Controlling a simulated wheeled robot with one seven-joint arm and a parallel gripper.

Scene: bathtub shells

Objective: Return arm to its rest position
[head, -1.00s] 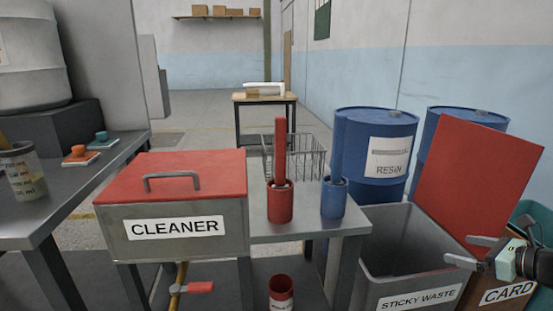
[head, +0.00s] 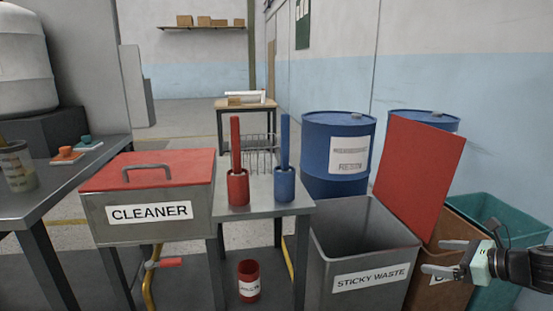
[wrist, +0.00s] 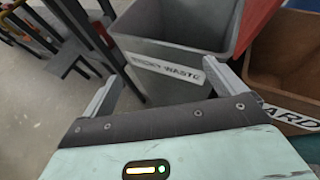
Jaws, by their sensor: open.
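My gripper (head: 440,258) is at the lower right of the head view, in front of the brown card bin (head: 455,245). Its two fingers are spread apart with nothing between them. In the wrist view the open fingers (wrist: 168,85) point toward the grey sticky waste bin (wrist: 165,60). That bin also shows in the head view (head: 335,262), with its red lid (head: 420,180) raised. The inside of the grey bin looks empty where it shows. My gripper touches nothing that I can see.
A cleaner box (head: 148,212) with a shut red lid stands at left. The bench (head: 262,200) holds a red holder (head: 238,188), a blue holder (head: 284,186) and a wire basket. Blue drums (head: 337,150) stand behind the grey bin. A teal bin (head: 500,215) is at far right.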

